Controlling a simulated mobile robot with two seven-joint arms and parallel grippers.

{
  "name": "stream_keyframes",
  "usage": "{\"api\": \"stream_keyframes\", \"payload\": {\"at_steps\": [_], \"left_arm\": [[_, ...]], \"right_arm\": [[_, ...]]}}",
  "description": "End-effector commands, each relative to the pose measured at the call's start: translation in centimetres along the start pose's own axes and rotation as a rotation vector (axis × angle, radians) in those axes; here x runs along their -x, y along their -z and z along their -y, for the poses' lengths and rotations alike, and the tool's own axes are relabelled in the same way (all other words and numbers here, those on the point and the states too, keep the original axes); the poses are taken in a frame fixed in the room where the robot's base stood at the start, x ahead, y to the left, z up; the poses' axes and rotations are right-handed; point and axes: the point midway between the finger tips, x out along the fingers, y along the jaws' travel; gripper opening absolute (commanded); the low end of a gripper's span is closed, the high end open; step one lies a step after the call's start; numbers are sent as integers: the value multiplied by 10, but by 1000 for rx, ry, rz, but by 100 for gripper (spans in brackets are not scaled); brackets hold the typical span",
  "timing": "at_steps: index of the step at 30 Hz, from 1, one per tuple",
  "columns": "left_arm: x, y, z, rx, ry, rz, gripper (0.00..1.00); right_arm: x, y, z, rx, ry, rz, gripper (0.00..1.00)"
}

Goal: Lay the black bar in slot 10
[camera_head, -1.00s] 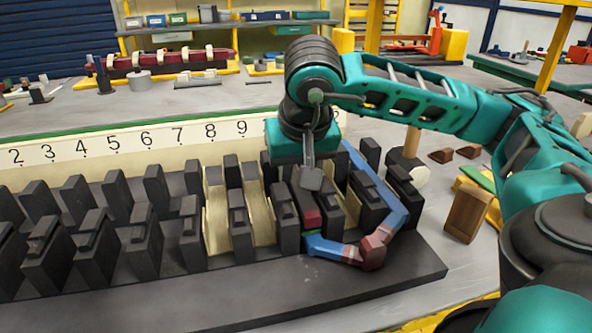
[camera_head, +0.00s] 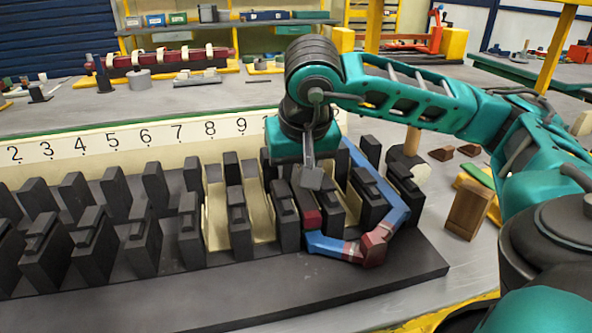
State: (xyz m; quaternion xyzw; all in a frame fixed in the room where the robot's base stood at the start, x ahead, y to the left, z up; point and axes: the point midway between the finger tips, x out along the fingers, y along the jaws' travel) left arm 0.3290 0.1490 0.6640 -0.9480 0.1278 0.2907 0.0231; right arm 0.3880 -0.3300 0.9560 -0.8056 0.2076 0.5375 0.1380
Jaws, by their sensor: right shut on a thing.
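My right gripper (camera_head: 311,180) points down over the slotted black stator block (camera_head: 390,280), near its right end. It is shut, and the dark piece (camera_head: 308,200) just under its fingertips looks like the black bar. That piece lies along a slot between two teeth, right of the 9 label, with a red end (camera_head: 312,218) below it. My gripper hides the label of this slot and much of the bar, so I cannot tell how deep it sits. A blue coil (camera_head: 385,190) with a red corner loops around the teeth to the right. My left gripper is out of view.
Tan liners (camera_head: 262,212) show in the slots left of the gripper. Rows of black teeth stand on both sides of it. A number strip (camera_head: 130,138) runs behind them. A wooden block (camera_head: 467,210) and a mallet (camera_head: 411,160) are at the right.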

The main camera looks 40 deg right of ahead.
Motion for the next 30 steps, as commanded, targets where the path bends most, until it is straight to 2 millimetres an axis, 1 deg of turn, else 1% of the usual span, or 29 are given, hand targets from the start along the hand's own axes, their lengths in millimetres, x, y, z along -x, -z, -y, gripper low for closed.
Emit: {"api": "stream_keyframes", "payload": {"at_steps": [15,16,24,30], "left_arm": [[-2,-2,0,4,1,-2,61],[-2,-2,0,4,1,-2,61],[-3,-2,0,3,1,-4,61],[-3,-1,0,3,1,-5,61]], "right_arm": [[-3,-1,0,0,0,-1,0],[-3,-1,0,0,1,-1,29],[-3,-1,0,0,0,0,55],[-3,-2,0,1,0,1,56]]}}
